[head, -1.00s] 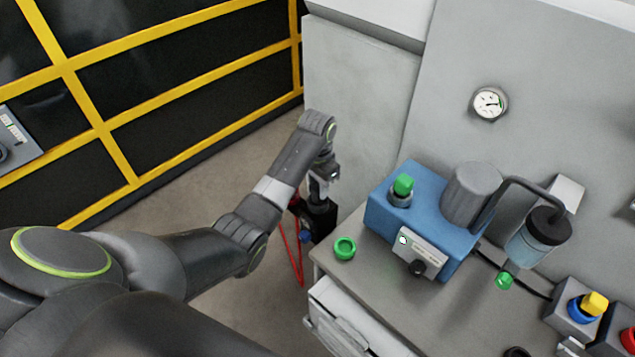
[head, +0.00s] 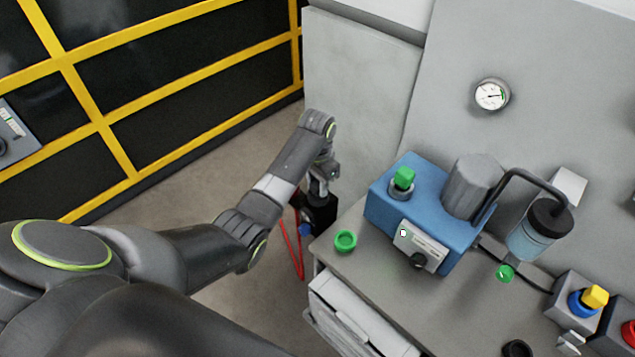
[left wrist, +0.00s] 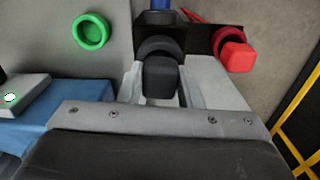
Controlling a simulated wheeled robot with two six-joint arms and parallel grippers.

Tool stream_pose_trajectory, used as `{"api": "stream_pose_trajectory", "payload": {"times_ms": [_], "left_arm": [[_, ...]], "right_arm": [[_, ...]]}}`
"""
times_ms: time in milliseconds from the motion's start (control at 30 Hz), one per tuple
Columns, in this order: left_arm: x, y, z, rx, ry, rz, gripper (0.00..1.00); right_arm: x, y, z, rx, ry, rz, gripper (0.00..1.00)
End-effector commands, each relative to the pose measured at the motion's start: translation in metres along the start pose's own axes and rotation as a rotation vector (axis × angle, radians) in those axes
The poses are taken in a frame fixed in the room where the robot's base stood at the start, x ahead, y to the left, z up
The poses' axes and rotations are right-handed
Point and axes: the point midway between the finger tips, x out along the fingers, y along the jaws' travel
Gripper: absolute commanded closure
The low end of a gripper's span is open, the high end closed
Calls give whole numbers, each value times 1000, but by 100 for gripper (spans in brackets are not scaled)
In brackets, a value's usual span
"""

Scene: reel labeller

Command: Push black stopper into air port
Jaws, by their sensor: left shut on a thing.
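My left gripper (head: 322,188) is at the far-left side of the grey counter, over a black block (head: 320,212). In the left wrist view the gripper (left wrist: 161,88) is shut on the black stopper (left wrist: 161,75), a dark square knob between its two pale fingers. Right beyond the knob is a dark round collar (left wrist: 158,46) on the black block, which I take to be the air port. The knob is lined up with the collar and overlaps it in view. I cannot tell how deep it sits. My right gripper is not in view.
A red square knob (left wrist: 236,57) sits beside the port. A green ring (head: 345,241) lies on the counter (head: 375,275), left of a blue machine (head: 440,205) with a green knob (head: 403,178). A yellow knob (head: 595,297) stands at the right. Red lines (head: 292,250) hang below the black block.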

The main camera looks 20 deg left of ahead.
Motion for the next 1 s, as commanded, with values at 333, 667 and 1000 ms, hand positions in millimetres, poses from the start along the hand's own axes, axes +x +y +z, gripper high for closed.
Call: {"api": "stream_pose_trajectory", "payload": {"times_ms": [333, 667, 1000], "left_arm": [[0, 0, 0, 0, 0, 0, 94], [1, 0, 0, 0, 0, 0, 94], [2, 0, 0, 0, 0, 0, 94]], "right_arm": [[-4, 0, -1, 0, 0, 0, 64], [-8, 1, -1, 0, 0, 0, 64], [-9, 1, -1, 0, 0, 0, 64]]}}
